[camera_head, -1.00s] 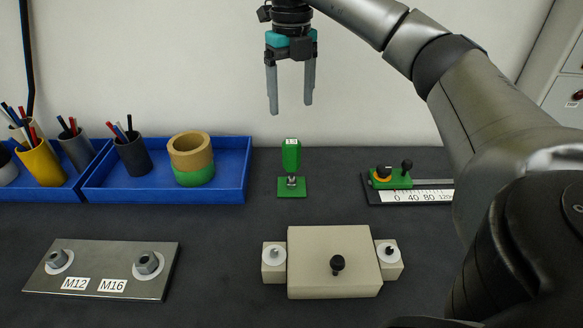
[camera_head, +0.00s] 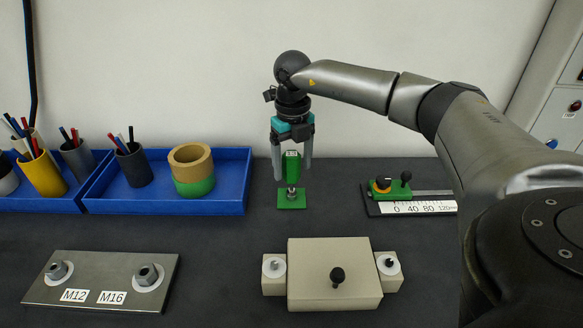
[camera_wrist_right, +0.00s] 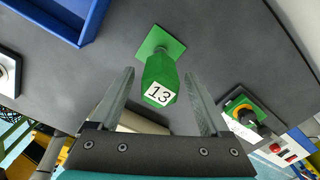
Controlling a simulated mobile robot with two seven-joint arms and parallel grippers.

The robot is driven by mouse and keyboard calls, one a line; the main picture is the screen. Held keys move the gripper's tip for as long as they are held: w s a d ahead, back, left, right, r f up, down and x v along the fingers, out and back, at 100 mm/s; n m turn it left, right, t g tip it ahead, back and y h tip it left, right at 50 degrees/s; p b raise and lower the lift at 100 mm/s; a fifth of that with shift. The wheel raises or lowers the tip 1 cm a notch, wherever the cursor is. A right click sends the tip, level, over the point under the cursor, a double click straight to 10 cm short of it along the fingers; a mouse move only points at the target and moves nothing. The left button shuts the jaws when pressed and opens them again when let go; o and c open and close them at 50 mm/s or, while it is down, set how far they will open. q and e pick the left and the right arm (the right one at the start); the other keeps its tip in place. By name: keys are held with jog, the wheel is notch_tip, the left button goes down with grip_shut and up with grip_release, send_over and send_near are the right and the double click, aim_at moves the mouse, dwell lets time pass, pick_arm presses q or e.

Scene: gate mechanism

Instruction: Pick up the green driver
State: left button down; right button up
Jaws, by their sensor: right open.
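The green driver (camera_head: 291,168) stands upright on its green square base (camera_head: 291,201) in the middle of the table. Its top carries a white label reading 13 in the right wrist view (camera_wrist_right: 160,82). My right gripper (camera_head: 292,177) is open and points down, with one finger to each side of the driver's upper part in the head view. In the right wrist view my right gripper (camera_wrist_right: 162,85) has its two fingers apart, with the green handle between or just beyond their tips. I cannot tell if the fingers touch it. My left gripper is not in view.
A blue tray (camera_head: 238,205) with a dark pen cup and tan and green rings stands left of the driver. A green slider on a scale (camera_head: 420,208) is to the right. A beige block (camera_head: 308,275) and a metal plate (camera_head: 70,298) lie in front.

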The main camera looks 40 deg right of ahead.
jog(key=shift+f, duration=0.95)
grip_shut()
